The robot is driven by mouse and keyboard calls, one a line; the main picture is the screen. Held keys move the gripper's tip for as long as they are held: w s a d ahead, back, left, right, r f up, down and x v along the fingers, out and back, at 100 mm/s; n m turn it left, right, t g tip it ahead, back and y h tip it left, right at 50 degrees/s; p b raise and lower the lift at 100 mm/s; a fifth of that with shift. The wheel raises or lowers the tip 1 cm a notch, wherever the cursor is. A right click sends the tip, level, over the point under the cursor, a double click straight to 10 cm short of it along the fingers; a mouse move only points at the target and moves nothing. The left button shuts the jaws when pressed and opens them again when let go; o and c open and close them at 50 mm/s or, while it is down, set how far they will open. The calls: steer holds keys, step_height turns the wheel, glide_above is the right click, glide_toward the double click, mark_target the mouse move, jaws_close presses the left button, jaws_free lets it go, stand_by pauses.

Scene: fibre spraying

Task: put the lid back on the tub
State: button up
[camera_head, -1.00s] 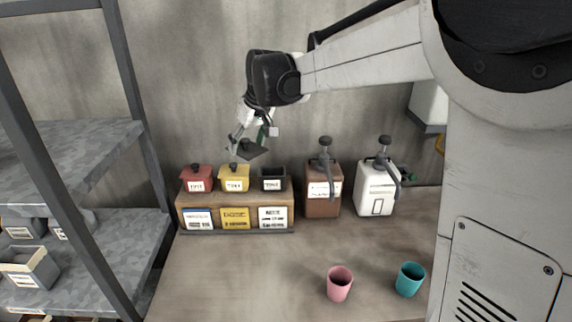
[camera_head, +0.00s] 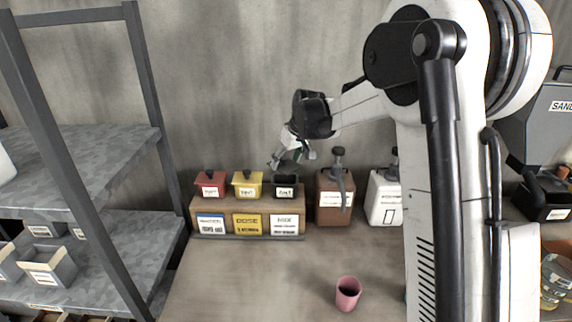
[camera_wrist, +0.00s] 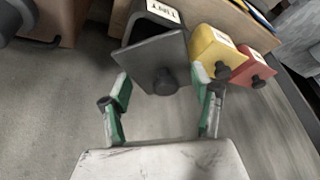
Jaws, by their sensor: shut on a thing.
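The black tub (camera_head: 285,191) stands at the right end of the row on the wooden stand; its label also shows in the wrist view (camera_wrist: 163,12). The dark lid (camera_wrist: 148,60) with its round knob (camera_wrist: 165,82) faces the wrist camera, between my green fingertips and overlapping the tub. My gripper (camera_wrist: 161,82) is shut on the lid, with the fingers wide apart on either side. In the head view my gripper (camera_head: 282,162) is just above the black tub. I cannot tell whether the lid touches the rim or sits level on it.
A yellow lidded tub (camera_head: 247,188) and a red lidded tub (camera_head: 210,187) stand close on the left. A brown dispenser (camera_head: 333,198) and a white dispenser (camera_head: 383,199) stand on the right. A pink cup (camera_head: 347,293) is on the bench, with clear bench to its left.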

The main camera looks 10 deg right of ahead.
mark_target(287, 165)
step_height(287, 165, down, 2)
steer(key=shift+f, duration=0.1)
steer(key=shift+f+b, duration=0.3)
steer(key=shift+f, duration=0.1)
steer(key=shift+f, duration=0.2)
steer(key=o, duration=1.4)
steer(key=shift+r, duration=0.15)
